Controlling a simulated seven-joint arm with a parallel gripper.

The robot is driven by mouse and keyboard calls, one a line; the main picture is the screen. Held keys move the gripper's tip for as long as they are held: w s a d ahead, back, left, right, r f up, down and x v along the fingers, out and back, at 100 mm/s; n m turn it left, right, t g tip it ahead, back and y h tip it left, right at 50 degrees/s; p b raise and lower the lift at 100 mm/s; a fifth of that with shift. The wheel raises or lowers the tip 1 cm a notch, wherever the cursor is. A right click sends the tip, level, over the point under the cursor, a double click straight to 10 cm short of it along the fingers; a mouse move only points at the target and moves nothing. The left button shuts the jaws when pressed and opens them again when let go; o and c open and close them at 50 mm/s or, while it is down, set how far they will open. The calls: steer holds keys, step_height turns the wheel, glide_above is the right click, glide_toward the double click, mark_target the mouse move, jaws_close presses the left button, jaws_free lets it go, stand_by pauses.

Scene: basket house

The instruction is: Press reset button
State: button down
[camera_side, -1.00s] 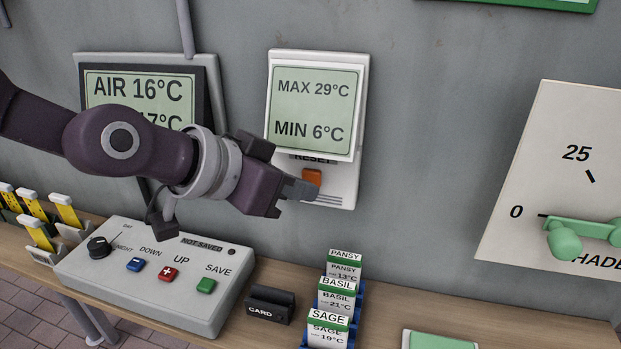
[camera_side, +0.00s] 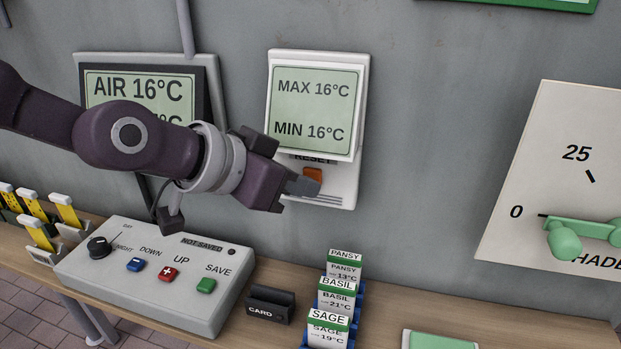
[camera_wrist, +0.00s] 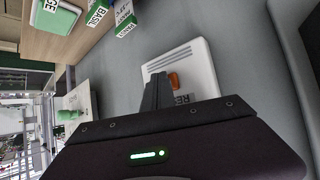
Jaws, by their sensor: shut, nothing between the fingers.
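The orange reset button (camera_side: 313,174) is on the lower part of a white wall unit (camera_side: 349,183), under the word RESET. The unit's display (camera_side: 314,108) reads MAX 16°C and MIN 16°C. My gripper (camera_side: 306,187) is shut and empty, with its fingertips at the button's lower left in the side view. In the wrist view, the shut fingers (camera_wrist: 157,92) point at the white unit and the orange button (camera_wrist: 173,81) shows just right of them. I cannot tell whether the fingertips touch the button.
A grey control box (camera_side: 150,285) with a knob and coloured buttons sits on the wooden shelf below. A black card holder (camera_side: 270,305) and seed packets (camera_side: 338,290) stand right of it. A shade dial (camera_side: 560,180) with a green handle is at far right. The wall between is clear.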

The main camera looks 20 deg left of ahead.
steer(key=shift+s, duration=0.85)
steer(key=shift+s, duration=2.55)
steer(key=s+a+r+n+g, duration=0.1)
steer(key=s+a+r, duration=0.2)
steer(key=a, duration=0.6)
steer(key=s+a+f+n+g+y, duration=0.1)
steer(key=s+a+n+y, duration=0.1)
steer(key=s+a, duration=0.6)
steer(key=s+a+f+n+g+y, duration=0.1)
steer(key=s+a+f+n+y, duration=0.1)
steer(key=s+a, duration=0.7)
steer(key=shift+s+a+f+n+g+y, duration=0.3)
steer(key=shift+a+n+y, duration=0.2)
steer(key=shift+a+y, duration=0.5)
